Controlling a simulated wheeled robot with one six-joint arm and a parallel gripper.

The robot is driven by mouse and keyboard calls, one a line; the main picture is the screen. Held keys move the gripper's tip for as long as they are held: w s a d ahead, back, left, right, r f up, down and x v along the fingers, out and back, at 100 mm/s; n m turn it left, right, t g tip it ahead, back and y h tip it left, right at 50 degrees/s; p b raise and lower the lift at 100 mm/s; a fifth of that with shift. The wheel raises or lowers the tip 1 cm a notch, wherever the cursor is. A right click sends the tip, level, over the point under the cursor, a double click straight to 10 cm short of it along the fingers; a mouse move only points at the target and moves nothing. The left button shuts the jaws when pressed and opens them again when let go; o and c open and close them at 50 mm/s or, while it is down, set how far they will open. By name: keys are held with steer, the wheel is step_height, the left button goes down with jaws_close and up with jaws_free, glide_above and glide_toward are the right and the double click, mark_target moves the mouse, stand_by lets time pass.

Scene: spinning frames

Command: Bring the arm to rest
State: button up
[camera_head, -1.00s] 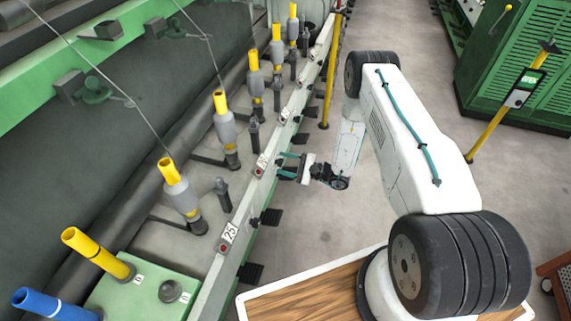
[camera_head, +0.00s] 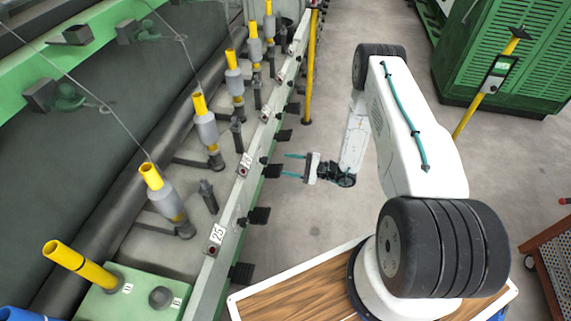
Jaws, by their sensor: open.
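My gripper (camera_head: 288,166) is at the end of my white arm, to the right of the spinning frame's edge rail. Its two teal fingers are spread apart and point left toward the rail. Nothing shows between them. A gap of grey floor shows between the fingertips and most of the rail, but a black pedal (camera_head: 272,170) on the rail lies close to the tips in the picture. I cannot tell whether they touch. My arm is bent, with its forearm hanging down over the floor.
The spinning frame (camera_head: 228,198) runs along the left with several yellow-topped bobbins (camera_head: 206,127). A yellow post (camera_head: 308,70) stands beyond my gripper. A yellow stand with a screen (camera_head: 490,83) and a green cabinet (camera_head: 515,50) are at right. A brown cart (camera_head: 552,262) is at lower right. Open floor (camera_head: 300,215) lies below my gripper.

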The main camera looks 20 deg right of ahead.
stand_by(0.4)
steer(key=s+a+r+g+y, duration=0.2)
steer(key=s+a+g, duration=0.1)
steer(key=s+g, duration=0.25)
steer(key=s+r+n+g+h, duration=0.1)
steer(key=s+r+n+h, duration=0.4)
steer(key=s+r, duration=0.4)
steer(key=s+r+n+g+h, duration=0.1)
steer(key=s+r+n+h, duration=0.4)
steer(key=r, duration=1.8)
steer(key=s+r+n+g+h, duration=0.1)
steer(key=s+r+n+h, duration=0.4)
steer(key=s+r, duration=0.9)
steer(key=shift+a+r+g+h, duration=0.3)
steer(key=shift+r+h, duration=0.5)
steer(key=shift+r, duration=0.35)
